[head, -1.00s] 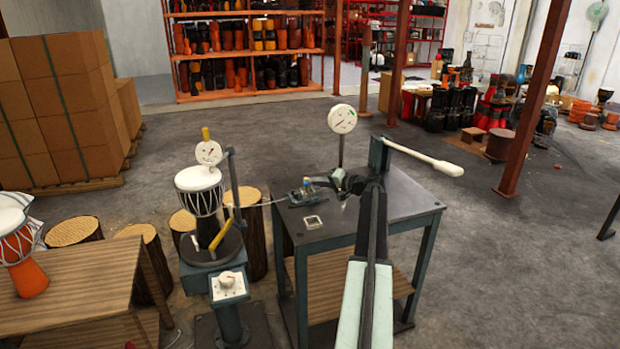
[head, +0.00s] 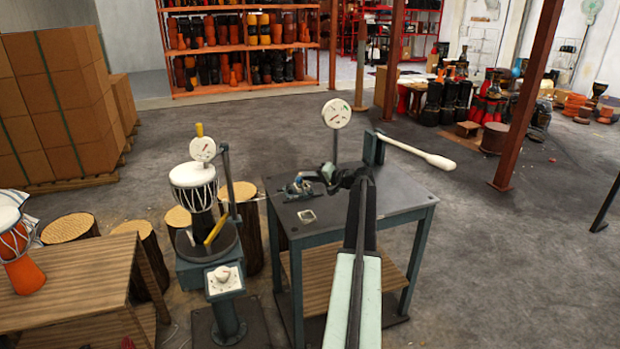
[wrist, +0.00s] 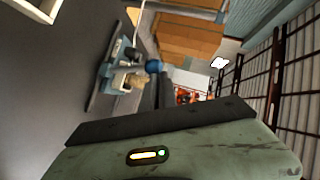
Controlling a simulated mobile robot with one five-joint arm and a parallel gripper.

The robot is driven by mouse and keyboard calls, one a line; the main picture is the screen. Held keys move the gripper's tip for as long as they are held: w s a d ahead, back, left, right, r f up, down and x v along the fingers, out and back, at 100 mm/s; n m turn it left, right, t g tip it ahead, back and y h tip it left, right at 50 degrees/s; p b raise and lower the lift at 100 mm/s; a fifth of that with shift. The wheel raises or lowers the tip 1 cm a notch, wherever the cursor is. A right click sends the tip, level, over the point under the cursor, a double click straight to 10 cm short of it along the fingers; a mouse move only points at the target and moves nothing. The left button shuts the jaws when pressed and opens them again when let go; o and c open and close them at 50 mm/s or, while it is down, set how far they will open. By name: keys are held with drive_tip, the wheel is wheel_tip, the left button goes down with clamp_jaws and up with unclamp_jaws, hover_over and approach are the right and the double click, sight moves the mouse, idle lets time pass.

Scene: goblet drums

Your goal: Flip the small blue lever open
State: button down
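A small fitting with blue parts (head: 298,186) sits on the dark tabletop (head: 385,200), left of my gripper. The wrist view shows it sideways, with a rounded blue end (wrist: 153,67) that looks like the lever's tip and a tan piece beside it. My gripper (head: 329,174) is just right of the fitting, above the tabletop, with a gap between them in the head view. The wrist view shows a dark bar and green housing of my gripper across the bottom; the fingertips are not clear. I cannot tell whether the lever is open.
A round white gauge (head: 336,113) stands on a post behind my gripper. A long white-handled lever (head: 425,155) sticks out at the table's right. A square metal piece (head: 307,216) lies in front of the fitting. A goblet drum (head: 194,190) stands on a stand at left.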

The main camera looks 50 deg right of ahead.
drive_tip(key=d+r+p+v, duration=0.1)
drive_tip(key=p+v, duration=0.3)
drive_tip(key=v, duration=0.8)
drive_tip(key=shift+d+r+p, duration=0.4)
drive_tip(key=shift+d, duration=0.2)
drive_tip(key=shift+s, duration=0.15)
